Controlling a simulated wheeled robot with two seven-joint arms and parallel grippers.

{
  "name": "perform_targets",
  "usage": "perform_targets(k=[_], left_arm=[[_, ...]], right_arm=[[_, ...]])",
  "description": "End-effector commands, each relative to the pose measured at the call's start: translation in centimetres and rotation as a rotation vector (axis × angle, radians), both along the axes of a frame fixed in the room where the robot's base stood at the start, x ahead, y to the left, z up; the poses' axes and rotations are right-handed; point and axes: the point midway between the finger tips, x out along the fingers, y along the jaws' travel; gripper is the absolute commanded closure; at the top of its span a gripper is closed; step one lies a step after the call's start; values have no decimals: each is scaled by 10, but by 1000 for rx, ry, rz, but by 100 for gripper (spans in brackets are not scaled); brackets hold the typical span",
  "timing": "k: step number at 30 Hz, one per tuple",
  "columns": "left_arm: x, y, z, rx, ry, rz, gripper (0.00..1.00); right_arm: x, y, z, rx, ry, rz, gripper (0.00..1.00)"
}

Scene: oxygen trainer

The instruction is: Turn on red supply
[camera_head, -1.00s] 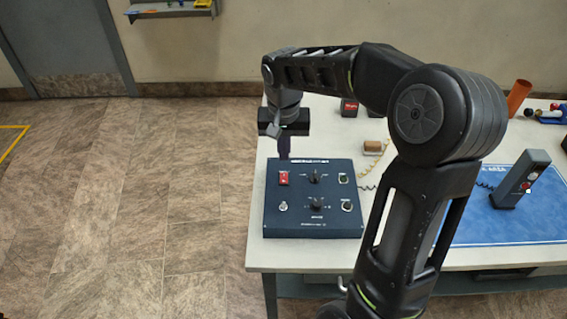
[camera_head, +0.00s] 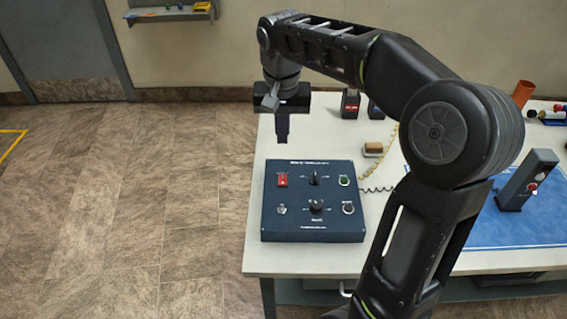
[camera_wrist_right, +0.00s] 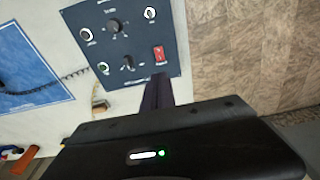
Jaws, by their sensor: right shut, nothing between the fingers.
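A dark blue control box (camera_head: 314,225) lies on the left end of the white table. It carries a red rocker switch (camera_head: 282,180) at its upper left, two black knobs in the middle, and several small round fittings. In the right wrist view the red switch (camera_wrist_right: 159,54) sits near the box's edge, just beyond the fingertips. My right gripper (camera_head: 282,140) is shut and empty, pointing down above the far edge of the box, apart from it. Its fingers also show in the right wrist view (camera_wrist_right: 158,82). My left gripper is not in view.
A blue mat (camera_head: 485,228) with an upright dark device (camera_head: 527,180) lies to the right. Behind the box are a small brown block (camera_head: 373,149), coiled cords and dark blocks with red and blue labels (camera_head: 350,103). An orange cylinder (camera_head: 522,93) stands at the back right.

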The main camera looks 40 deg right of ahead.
Motion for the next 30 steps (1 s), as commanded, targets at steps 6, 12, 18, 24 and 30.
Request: perform_targets(k=[6, 12, 18, 24, 30], left_arm=[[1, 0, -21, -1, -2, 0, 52], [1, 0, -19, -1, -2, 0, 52], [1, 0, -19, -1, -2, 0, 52], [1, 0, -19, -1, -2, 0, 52], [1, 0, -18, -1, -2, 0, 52]], right_arm=[[1, 0, -1, 0, -1, -1, 100], [1, 0, 1, 0, -1, -1, 100], [1, 0, -4, 0, 1, -1, 100], [3, -2, -25, 1, 3, -1, 100], [6, -4, -61, 0, 5, -1, 100]])
